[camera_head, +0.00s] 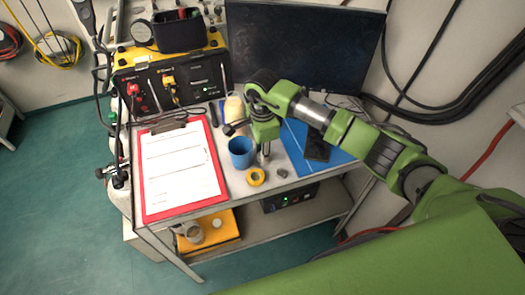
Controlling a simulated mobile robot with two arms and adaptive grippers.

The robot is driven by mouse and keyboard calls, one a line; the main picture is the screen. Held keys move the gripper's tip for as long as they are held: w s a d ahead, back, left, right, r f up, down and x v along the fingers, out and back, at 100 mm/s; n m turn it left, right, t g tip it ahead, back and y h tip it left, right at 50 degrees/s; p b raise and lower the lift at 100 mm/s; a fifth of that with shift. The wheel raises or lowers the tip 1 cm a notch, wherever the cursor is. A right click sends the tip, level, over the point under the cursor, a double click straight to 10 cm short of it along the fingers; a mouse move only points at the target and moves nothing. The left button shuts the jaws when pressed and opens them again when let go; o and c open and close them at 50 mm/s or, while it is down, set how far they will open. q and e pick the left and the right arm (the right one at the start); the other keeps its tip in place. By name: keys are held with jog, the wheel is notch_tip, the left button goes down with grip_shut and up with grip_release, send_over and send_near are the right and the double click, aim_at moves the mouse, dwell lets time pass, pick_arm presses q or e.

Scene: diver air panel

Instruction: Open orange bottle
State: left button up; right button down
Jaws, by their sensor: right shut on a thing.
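No orange bottle can be made out clearly in the head view. A pale cream bottle (235,108) stands at the back of the table, partly behind my right arm. My right gripper (264,159) points down over the table, just right of a blue cup (241,152) and above a yellow ring (256,177). It is shut on a small greyish thing between its fingers, too small to identify. My left gripper is not in view.
A red clipboard (149,205) lies at the table's left. Behind it stands a yellow and black panel (190,78) with red and yellow fittings. A dark monitor (300,45) stands at the back. A blue mat (335,165) and a small dark piece (282,173) lie to the right.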

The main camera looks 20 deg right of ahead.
jog(key=shift+f, duration=0.25)
jog(key=c, duration=1.7)
grip_release()
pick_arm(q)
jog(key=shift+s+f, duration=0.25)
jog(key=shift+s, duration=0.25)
pick_arm(e)
jog(key=shift+r, duration=0.1)
